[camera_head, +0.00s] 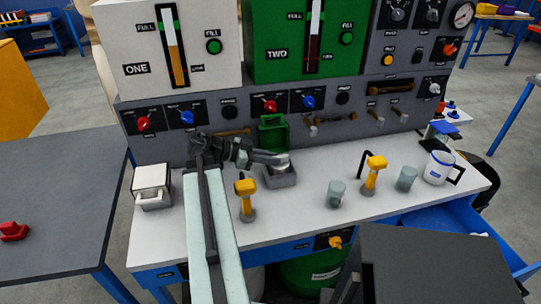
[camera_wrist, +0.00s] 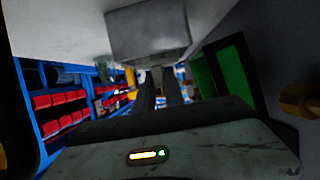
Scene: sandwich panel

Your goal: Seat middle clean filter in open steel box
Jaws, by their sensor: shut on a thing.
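The open steel box (camera_head: 281,178) is a small grey box on the white counter, in the middle of the head view. My gripper (camera_head: 268,158) reaches from the left to just over the box, its jaws shut on a small pale grey thing that looks like the filter (camera_head: 282,160). The held piece is at or just above the box opening; whether it touches the box or sits inside cannot be told. In the wrist view, which looks rolled over, a grey box (camera_wrist: 148,32) shows at the top, beyond the dark fingers (camera_wrist: 160,92). The held piece is not clear there.
A closed white-lidded box (camera_head: 152,186) stands to the left. A yellow-topped tap (camera_head: 246,197) stands close in front, left of the steel box. A green container (camera_head: 272,135) is right behind. Another yellow tap (camera_head: 373,175), cups and a white jug (camera_head: 437,167) are to the right.

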